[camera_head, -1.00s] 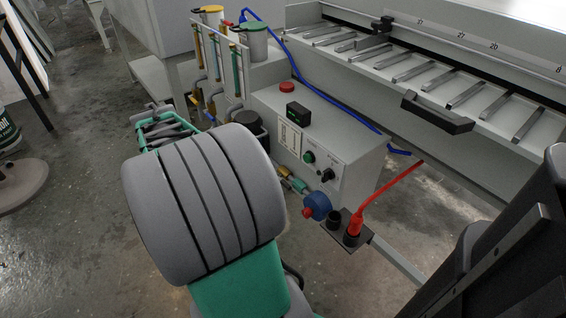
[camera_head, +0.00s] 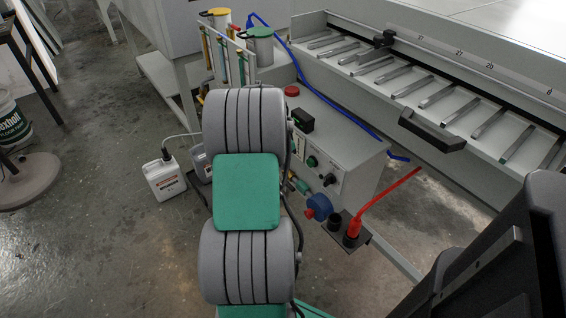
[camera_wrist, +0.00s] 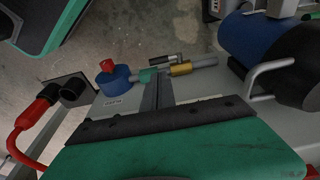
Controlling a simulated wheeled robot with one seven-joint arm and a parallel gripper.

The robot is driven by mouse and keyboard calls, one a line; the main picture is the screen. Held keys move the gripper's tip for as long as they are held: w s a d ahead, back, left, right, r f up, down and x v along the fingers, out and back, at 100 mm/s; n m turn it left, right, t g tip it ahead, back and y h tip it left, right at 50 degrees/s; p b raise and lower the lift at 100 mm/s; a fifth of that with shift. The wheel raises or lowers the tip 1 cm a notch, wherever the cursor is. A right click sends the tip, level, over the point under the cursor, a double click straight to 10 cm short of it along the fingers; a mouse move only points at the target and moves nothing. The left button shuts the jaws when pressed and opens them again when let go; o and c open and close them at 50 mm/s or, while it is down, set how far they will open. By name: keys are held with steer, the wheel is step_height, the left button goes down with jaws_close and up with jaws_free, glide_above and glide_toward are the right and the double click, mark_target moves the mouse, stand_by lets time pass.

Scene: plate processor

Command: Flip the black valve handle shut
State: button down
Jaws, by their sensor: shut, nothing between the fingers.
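In the wrist view, my gripper (camera_wrist: 156,82) is shut and empty, its thin dark fingers reaching up from the green palm. The fingertips appear just below a pipe line with teal and brass fittings (camera_wrist: 180,69). A small dark bar (camera_wrist: 165,58) just above the fittings looks like the black valve handle; its exact position is unclear, and I cannot tell whether the fingers touch it. A blue knob with a red tip (camera_wrist: 112,78) is left of the fingers. In the head view, my arm hides the gripper and the handle; the blue knob (camera_head: 318,207) shows right of the arm.
The grey control box (camera_head: 345,165) stands right of my arm, with a red plug (camera_head: 354,228) below it. A blue motor-like cylinder (camera_wrist: 250,40) and a bent metal rod (camera_wrist: 268,72) are close on the right in the wrist view. A white jug (camera_head: 165,180) stands on the floor.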

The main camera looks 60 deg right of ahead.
mark_target(289, 185)
steer(key=f, duration=0.3)
steer(key=d+f+b, duration=0.1)
steer(key=f, duration=0.2)
steer(key=f+b, duration=0.1)
steer(key=f, duration=0.2)
steer(key=shift+s+d+f, duration=0.15)
steer(key=shift+s+d, duration=0.15)
steer(key=shift+s, duration=0.1)
